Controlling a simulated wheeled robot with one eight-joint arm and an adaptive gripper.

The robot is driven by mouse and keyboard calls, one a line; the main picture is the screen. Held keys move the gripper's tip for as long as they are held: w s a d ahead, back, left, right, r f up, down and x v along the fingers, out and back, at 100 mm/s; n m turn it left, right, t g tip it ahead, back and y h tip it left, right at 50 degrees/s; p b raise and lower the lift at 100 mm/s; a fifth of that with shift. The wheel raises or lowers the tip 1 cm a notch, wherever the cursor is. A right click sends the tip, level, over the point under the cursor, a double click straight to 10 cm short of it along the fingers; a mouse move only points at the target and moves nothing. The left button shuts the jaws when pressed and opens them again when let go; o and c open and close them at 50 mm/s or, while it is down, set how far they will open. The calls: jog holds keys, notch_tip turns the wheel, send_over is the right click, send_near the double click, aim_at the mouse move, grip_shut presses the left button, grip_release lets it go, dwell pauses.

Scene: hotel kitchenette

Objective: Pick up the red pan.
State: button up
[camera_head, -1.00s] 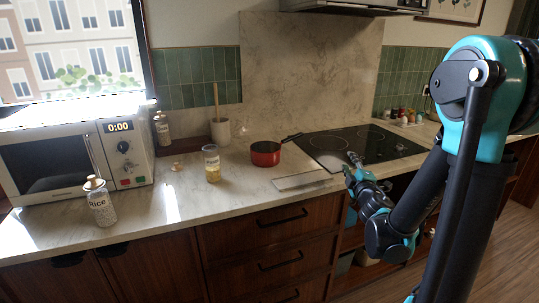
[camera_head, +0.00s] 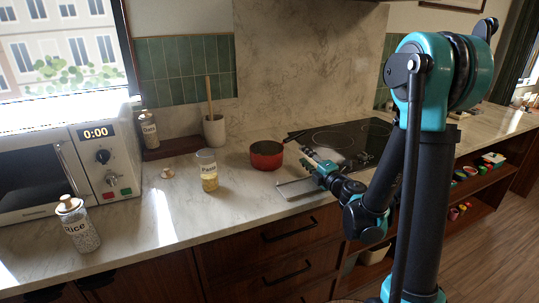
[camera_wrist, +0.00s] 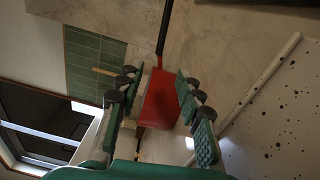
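The red pan (camera_head: 266,160) sits upright on the marble counter, left of the black cooktop. Its dark handle (camera_head: 294,137) points back and to the right. My gripper (camera_head: 310,163) is just right of the pan, low over the counter, with a small gap to the pan's side. In the wrist view the picture is turned sideways, and the red pan (camera_wrist: 159,101) shows between the two spread green-padded fingers of my gripper (camera_wrist: 157,98). The fingers are open and empty. How far the pan lies beyond the fingertips cannot be told.
A pasta jar (camera_head: 208,170) stands left of the pan. A white utensil crock (camera_head: 214,130), a rice jar (camera_head: 78,225) and a microwave (camera_head: 75,160) are farther left. A flat light board (camera_head: 298,188) lies under my gripper at the counter's front edge.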

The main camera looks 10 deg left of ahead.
aim_at(286, 139)
jog(key=x, duration=1.1)
jog(key=shift+w+a, duration=0.15)
jog(key=shift+d+x, duration=0.25)
jog(key=shift+x, duration=2.6)
jog(key=shift+w+r, duration=0.1)
jog(key=shift+c, duration=0.3)
grip_shut()
